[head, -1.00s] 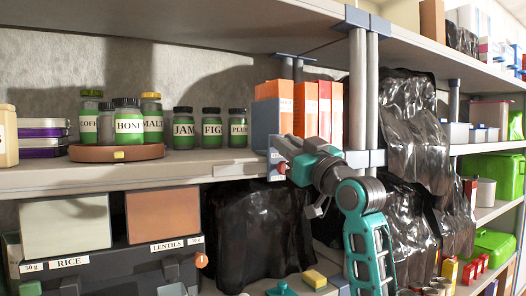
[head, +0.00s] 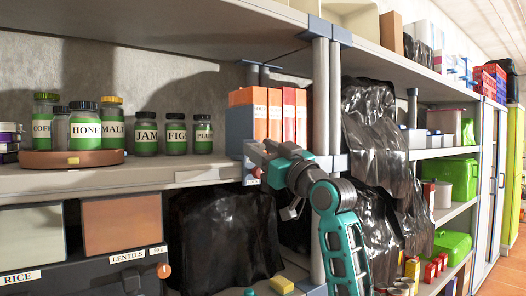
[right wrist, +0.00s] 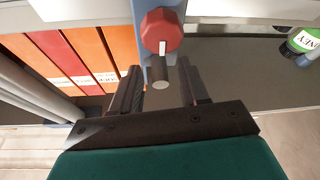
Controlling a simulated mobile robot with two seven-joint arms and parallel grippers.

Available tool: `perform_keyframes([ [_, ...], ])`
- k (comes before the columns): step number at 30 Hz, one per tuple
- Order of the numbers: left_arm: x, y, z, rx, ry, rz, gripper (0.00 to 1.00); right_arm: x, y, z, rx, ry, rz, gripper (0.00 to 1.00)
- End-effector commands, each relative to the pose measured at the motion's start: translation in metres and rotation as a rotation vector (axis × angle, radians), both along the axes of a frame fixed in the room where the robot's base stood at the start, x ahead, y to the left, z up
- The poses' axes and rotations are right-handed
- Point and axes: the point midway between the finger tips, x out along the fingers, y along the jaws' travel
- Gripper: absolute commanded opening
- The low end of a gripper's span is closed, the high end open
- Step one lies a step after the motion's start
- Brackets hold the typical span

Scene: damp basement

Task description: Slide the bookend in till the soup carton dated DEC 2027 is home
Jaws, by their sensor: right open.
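The blue-grey bookend (head: 239,126) stands on the middle shelf, against the left side of a row of orange and red soup cartons (head: 288,115). The cartons stand upright; I cannot read a date on any. They also show at the upper left of the right wrist view (right wrist: 75,55). There, a blue-grey strip carries a red knob (right wrist: 160,28) and a grey peg (right wrist: 158,74). My right gripper (right wrist: 160,95) is open, its fingers apart on either side of the peg's line. In the head view my right gripper (head: 258,158) is at the shelf's front edge, before the bookend. My left gripper is out of view.
Jars labelled JAM, FIGS and PLUMS (head: 175,134) stand left of the bookend, with free shelf between. A round wooden tray (head: 70,158) holds more jars. A grey post (head: 322,110) and black plastic sheeting (head: 375,140) are right of the cartons.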

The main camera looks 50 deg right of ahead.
Motion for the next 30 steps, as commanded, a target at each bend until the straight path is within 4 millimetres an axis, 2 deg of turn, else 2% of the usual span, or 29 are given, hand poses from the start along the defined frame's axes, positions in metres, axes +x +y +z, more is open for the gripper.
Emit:
perform_keyframes([
  [5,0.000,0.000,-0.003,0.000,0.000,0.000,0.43,-0.005,0.001,-0.003,-0.001,-0.001,0.000,0.44],
  [8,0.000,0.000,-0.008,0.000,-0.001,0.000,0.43,-0.017,0.003,-0.009,-0.003,-0.002,-0.002,0.44],
  [15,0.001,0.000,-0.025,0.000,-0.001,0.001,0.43,-0.066,0.010,-0.031,-0.004,-0.001,-0.002,0.44],
  [21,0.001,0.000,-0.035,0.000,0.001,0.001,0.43,-0.099,0.016,-0.043,-0.002,0.000,-0.002,0.44],
  [25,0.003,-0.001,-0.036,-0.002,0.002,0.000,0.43,-0.112,0.017,-0.047,0.000,0.001,-0.001,0.44],
  [30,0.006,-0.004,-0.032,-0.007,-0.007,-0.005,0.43,-0.118,0.019,-0.048,0.000,0.000,0.000,0.44],
])
